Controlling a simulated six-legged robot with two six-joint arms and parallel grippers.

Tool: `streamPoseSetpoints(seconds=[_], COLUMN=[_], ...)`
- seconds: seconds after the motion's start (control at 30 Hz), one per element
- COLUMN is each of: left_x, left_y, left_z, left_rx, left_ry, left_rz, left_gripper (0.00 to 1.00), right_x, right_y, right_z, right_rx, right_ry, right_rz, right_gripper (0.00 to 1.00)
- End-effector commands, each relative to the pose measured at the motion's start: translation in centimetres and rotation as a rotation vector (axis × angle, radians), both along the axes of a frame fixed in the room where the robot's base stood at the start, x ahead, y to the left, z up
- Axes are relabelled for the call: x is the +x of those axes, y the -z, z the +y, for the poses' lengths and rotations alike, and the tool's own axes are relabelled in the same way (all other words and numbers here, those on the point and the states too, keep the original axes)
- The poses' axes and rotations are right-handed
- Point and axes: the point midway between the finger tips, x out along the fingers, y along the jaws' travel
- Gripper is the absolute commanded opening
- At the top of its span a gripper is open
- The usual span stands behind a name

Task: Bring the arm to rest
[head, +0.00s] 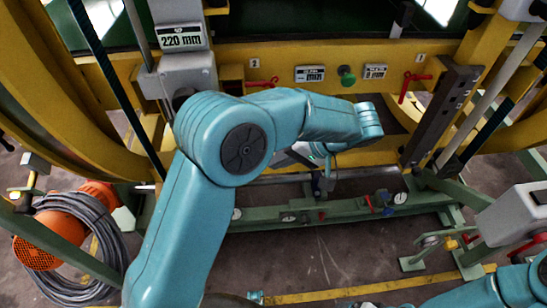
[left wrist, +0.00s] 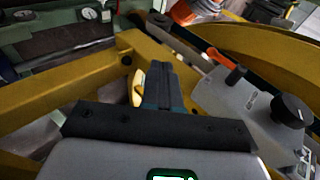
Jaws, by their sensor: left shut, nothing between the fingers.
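My left arm reaches in from the bottom left of the head view and bends over toward the yellow machine frame (head: 262,72). My left gripper (head: 318,182) hangs below the wrist, partly hidden by the arm. In the left wrist view its dark fingers (left wrist: 163,85) are together with nothing between them. Part of my right arm shows at the bottom right of the head view; its gripper is out of the picture.
A green base beam (head: 270,220) with gauges runs below the frame. An orange motor (head: 38,258) and a coiled grey hose (head: 112,240) lie at left. A dark upright bracket (head: 440,115) stands at right. The wrist view shows a black knob (left wrist: 291,110) close by.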

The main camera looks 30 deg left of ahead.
Motion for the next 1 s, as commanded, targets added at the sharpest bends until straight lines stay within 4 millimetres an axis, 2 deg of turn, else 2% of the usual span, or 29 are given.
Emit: streamPoseSetpoints(seconds=[0.33,0.43,0.47,0.57,0.6,0.73,0.83,0.9,1.0], left_x=[0.0,-0.2,-0.4,-1.8,-3.0,-7.6,-11.1,-13.1,-15.2], left_y=[0.0,1.0,1.7,6.0,8.1,14.2,16.9,17.9,18.5], left_z=[-0.1,-0.1,-0.2,-0.8,-1.3,-4.0,-6.3,-7.6,-8.4], left_rx=[-0.001,-0.038,-0.068,-0.247,-0.349,-0.71,-0.949,-1.076,-1.18], left_ry=[0.001,0.019,0.035,0.111,0.146,0.23,0.26,0.265,0.262], left_rz=[0.0,0.029,0.049,0.148,0.194,0.271,0.233,0.166,0.039], left_gripper=[0.0,0.0,0.0,0.0,0.0,0.0,0.0,0.0,0.0], right_x=[0.0,0.0,0.0,0.0,0.0,0.0,0.0,0.0,0.0], right_y=[0.0,-0.4,-0.6,-2.0,-2.6,-4.7,-6.2,-7.2,-8.5], right_z=[0.0,0.0,0.0,0.0,0.0,0.0,0.0,0.0,0.0], right_rx=[0.0,0.0,0.0,0.0,0.0,0.0,0.0,0.0,0.0], right_ry=[0.0,0.0,0.0,0.0,0.0,0.0,0.0,0.0,0.0], right_rz=[0.0,0.0,0.0,0.0,0.0,0.0,0.0,0.0,0.0], right_gripper=[0.91,0.91,0.91,0.91,0.91,0.91,0.91,0.91,0.91])
